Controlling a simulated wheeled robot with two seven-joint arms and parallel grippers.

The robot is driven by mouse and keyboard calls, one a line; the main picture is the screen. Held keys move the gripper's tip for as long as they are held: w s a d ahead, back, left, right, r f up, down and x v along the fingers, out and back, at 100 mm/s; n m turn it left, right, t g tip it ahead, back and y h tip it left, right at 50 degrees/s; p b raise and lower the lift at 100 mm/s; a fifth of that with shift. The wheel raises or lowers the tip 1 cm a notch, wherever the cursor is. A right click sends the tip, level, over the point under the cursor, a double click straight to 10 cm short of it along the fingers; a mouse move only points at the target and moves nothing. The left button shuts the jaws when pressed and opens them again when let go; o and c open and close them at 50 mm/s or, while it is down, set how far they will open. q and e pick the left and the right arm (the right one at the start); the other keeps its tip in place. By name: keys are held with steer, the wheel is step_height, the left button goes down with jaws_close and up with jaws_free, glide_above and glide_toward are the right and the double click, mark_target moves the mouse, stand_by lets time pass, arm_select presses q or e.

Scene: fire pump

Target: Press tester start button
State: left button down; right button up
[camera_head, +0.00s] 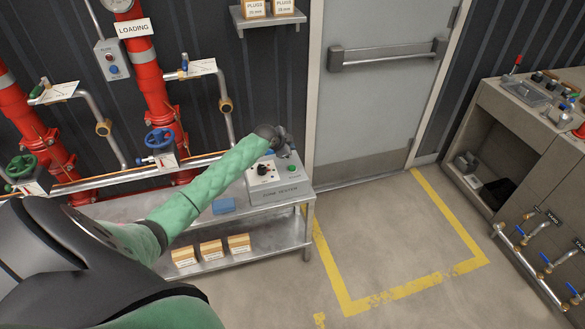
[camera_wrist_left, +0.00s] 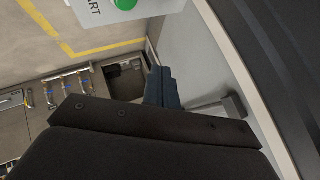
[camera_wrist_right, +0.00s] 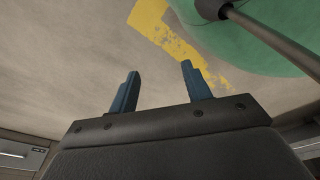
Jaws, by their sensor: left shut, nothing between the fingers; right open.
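The grey tester box (camera_head: 278,190), labelled "TUBE TESTER" as far as I can read, stands on the right end of the metal bench. Its green start button (camera_head: 292,168) is on the right of its top panel. The button also shows at the top edge of the left wrist view (camera_wrist_left: 125,4), beside lettering ending in "ART". My left gripper (camera_head: 283,149) is over the back of the tester, close to the button. Its fingers (camera_wrist_left: 161,84) are shut and empty; contact with the button does not show. My right gripper (camera_wrist_right: 160,85) is open and empty above the floor.
Red pipes (camera_head: 155,75) with valves stand behind the bench (camera_head: 215,263). A blue block (camera_head: 224,206) lies on the bench left of the tester. A grey door (camera_head: 375,100) is behind right. Yellow-marked floor (camera_head: 400,235) is clear.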

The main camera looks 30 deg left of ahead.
arm_select(q)
steer(key=b, duration=0.3)
glide_above(290, 168)
step_height(290, 168, down, 4)
steer(key=shift+s+d+f, duration=0.1)
steer(key=shift+d, duration=0.05)
step_height(290, 168, down, 3)
steer(key=shift+f+b, duration=0.2)
steer(key=shift+b, duration=0.85)
steer(key=shift+f+b, duration=0.3)
steer(key=shift+f, duration=0.3)
arm_select(e)
steer(key=w+a+r, duration=0.4)
steer(key=w+r, duration=0.3)
steer(key=w, duration=0.1)
steer(key=shift+w+r, duration=0.15)
steer(key=shift+w, duration=0.1)
arm_select(q)
steer(key=shift+f, duration=0.4)
arm_select(e)
steer(key=shift+f, duration=0.2)
steer(key=shift+s, duration=0.1)
